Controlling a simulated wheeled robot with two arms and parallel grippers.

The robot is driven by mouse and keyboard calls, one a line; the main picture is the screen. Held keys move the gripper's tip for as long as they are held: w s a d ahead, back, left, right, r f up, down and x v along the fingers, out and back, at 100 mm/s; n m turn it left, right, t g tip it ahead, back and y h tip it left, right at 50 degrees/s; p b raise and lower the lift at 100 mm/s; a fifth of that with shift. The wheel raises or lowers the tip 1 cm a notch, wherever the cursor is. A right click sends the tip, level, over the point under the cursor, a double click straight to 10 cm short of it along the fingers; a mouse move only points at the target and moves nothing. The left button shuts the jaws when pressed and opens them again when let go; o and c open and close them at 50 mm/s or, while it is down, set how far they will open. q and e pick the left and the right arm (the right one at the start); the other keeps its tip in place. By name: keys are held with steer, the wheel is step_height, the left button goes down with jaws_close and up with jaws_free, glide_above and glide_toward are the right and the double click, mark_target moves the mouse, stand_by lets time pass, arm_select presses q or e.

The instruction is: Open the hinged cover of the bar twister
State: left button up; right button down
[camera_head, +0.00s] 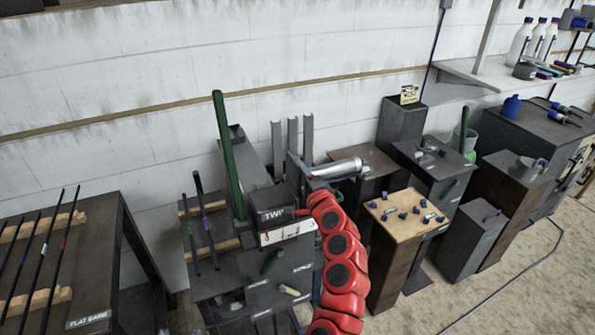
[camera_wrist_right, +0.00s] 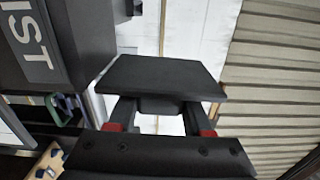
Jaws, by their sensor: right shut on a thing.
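The bar twister's dark housing (camera_head: 268,212) has a "TWI" label on its front and stands on a dark cabinet. Its lettering, "IST", shows at the left of the right wrist view (camera_wrist_right: 30,42). My right gripper (camera_wrist_right: 160,112) is shut on a dark flat plate-like part (camera_wrist_right: 160,76) beside the housing. Whether this part belongs to the hinged cover, and how far the cover is raised, I cannot tell. In the head view my red right arm hides the contact beside the housing's right end. My left gripper is not in view.
A tall green bar (camera_head: 229,155) leans up left of the housing. A silver cylinder (camera_head: 336,168) juts out at its right. A wooden-topped stand (camera_head: 408,216) with small blue parts is right of my arm. A rack table (camera_head: 88,290) with dark bars is at left.

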steer(key=shift+c, duration=1.6)
jaws_free()
steer(key=shift+s, duration=0.1)
steer(key=shift+s+d+b, duration=0.15)
steer(key=shift+s+b, duration=0.15)
steer(key=shift+s, duration=0.3)
steer(key=p+v, duration=0.3)
steer(key=v, duration=1.3)
